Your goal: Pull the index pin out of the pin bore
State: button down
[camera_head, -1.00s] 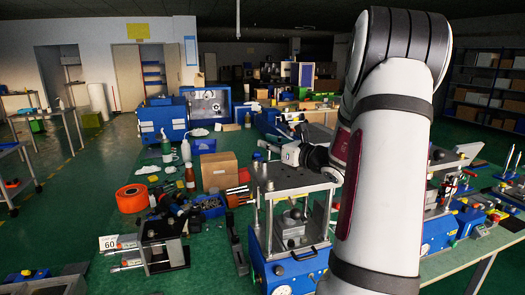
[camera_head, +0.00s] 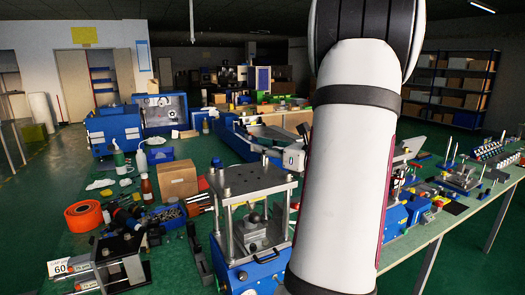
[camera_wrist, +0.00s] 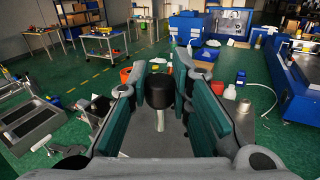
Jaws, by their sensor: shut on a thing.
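In the wrist view my gripper (camera_wrist: 161,103) is shut on the index pin. The pin has a black round knob (camera_wrist: 158,90) between the green finger pads and a pale thin shank (camera_wrist: 160,121) below it. A grey surface lies under the shank; I cannot make out the pin bore or whether the shank's end is in it. In the head view a blue press (camera_head: 245,275) with a grey top plate (camera_head: 250,181) on posts stands left of my arm. My gripper and the pin are hidden there behind my arm.
Left of the press are a cardboard box (camera_head: 177,180), an orange spool (camera_head: 84,216), bottles and a blue bin (camera_head: 163,217) of small parts. More fixtures crowd the bench at right (camera_head: 462,179). Large blue machines (camera_head: 114,131) stand behind.

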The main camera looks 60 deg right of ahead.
jog(key=shift+r, duration=0.6)
jog(key=shift+r+p, duration=1.1)
jog(key=shift+r, duration=0.4)
jog(key=shift+r, duration=0.1)
jog(key=shift+r+p, duration=0.8)
jog(key=shift+r, duration=0.65)
